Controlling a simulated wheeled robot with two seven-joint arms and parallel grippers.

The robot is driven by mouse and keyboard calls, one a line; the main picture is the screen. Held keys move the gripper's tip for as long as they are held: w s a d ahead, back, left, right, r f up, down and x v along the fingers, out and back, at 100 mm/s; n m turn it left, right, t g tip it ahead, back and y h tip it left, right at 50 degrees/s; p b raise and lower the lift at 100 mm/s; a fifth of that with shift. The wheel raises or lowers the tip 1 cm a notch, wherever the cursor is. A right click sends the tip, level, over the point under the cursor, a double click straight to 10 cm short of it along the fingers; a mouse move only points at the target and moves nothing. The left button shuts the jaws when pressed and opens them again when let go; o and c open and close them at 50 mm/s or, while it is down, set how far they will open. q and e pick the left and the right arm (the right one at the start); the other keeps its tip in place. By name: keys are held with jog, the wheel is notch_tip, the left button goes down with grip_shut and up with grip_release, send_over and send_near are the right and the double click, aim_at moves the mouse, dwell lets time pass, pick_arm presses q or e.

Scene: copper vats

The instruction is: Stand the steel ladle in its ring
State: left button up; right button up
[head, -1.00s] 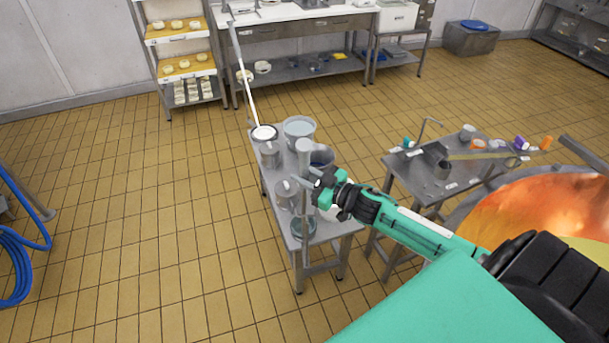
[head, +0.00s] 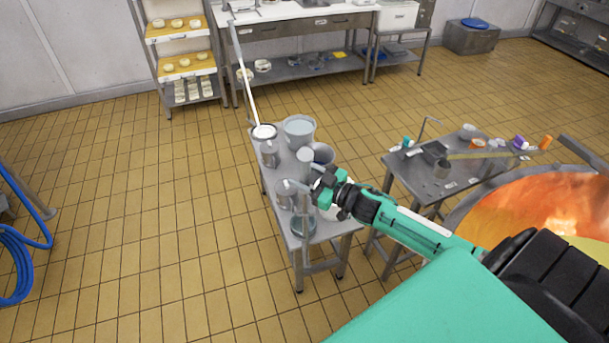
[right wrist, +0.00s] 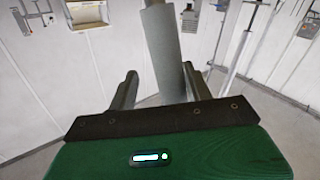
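The steel ladle (head: 304,160) appears as an upright grey cylinder over the narrow steel table; its lower part is lost among my gripper and the pots. In the right wrist view its grey shaft (right wrist: 165,50) stands between my fingers, close to the right one, with a visible gap to the left one. My right gripper (head: 303,187) reaches in from the right at the table's middle, and its fingers look apart around the ladle. The ring cannot be made out. My left gripper is not in view.
The narrow table (head: 320,240) also carries a bucket (head: 299,130), a lidded pot (head: 269,155) and a dark bowl (head: 303,223). A second steel table (head: 405,178) with small items stands to the right, beside a glowing copper vat (head: 540,208).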

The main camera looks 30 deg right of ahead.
jog(key=shift+s+f, duration=0.1)
jog(key=p+v, duration=0.4)
jog(key=v, duration=0.9)
jog(key=shift+s+d, duration=0.25)
jog(key=shift+a, duration=0.1)
